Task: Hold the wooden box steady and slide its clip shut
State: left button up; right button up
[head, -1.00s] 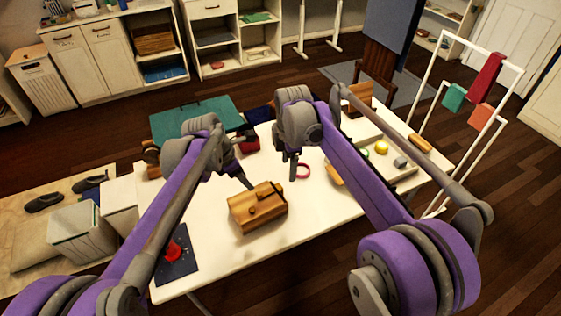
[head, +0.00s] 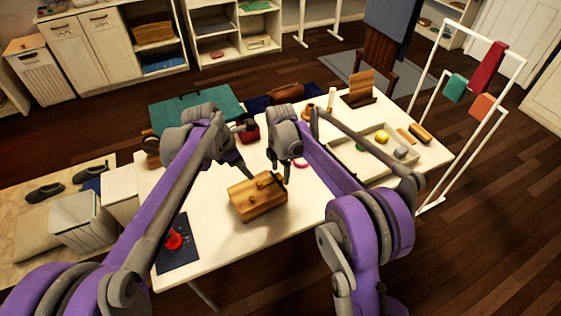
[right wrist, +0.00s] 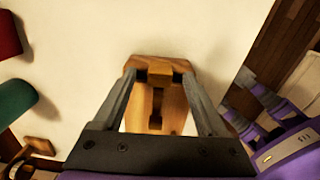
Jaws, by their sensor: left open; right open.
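The wooden box (head: 256,202) sits on the white table, with light and dark wood bands. In the right wrist view the box (right wrist: 172,105) shows between my fingers, with a small raised wooden block (right wrist: 160,74) and a dark slot below it; which part is the clip I cannot tell for sure. My right gripper (head: 278,182) is open above the box's right end; in its wrist view the fingers (right wrist: 160,78) stand on either side of the box's narrow part. My left gripper (head: 247,172) is open, just behind the box's top edge; contact is unclear.
A dark mat with a red object (head: 174,239) lies front left on the table. A tray (head: 372,150) with a yellow ball stands at the right. The front table area (head: 240,250) is clear.

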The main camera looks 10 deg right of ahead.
jog(key=shift+f, duration=0.75)
grip_shut()
dwell(0.4)
